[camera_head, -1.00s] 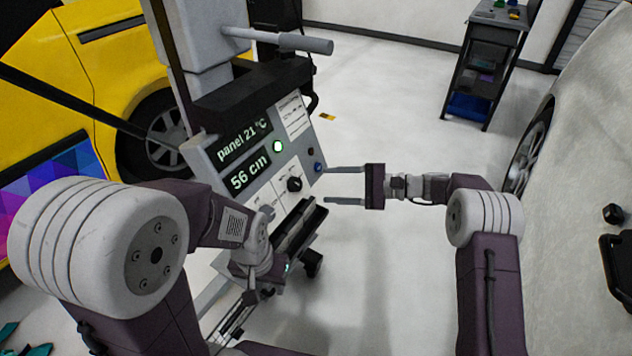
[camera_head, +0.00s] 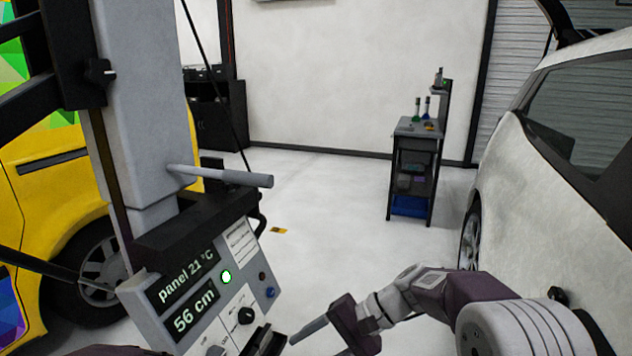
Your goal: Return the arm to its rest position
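My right arm (camera_head: 440,290) comes in from the lower right, its forearm reaching left. Its gripper (camera_head: 314,345) is at the bottom edge, just right of the control panel. One grey finger shows clearly and the other is mostly cut off by the frame edge; the fingers look spread apart, with nothing seen between them. Of my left arm, only a dark purple link (camera_head: 105,351) shows at the bottom left. My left gripper is out of view.
The control panel (camera_head: 205,300) reads "panel 21 °C" and "56 cm", with a lit green button. A grey handle bar (camera_head: 222,177) sticks out above it. A yellow vehicle (camera_head: 70,180) is left, a white car (camera_head: 560,190) right.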

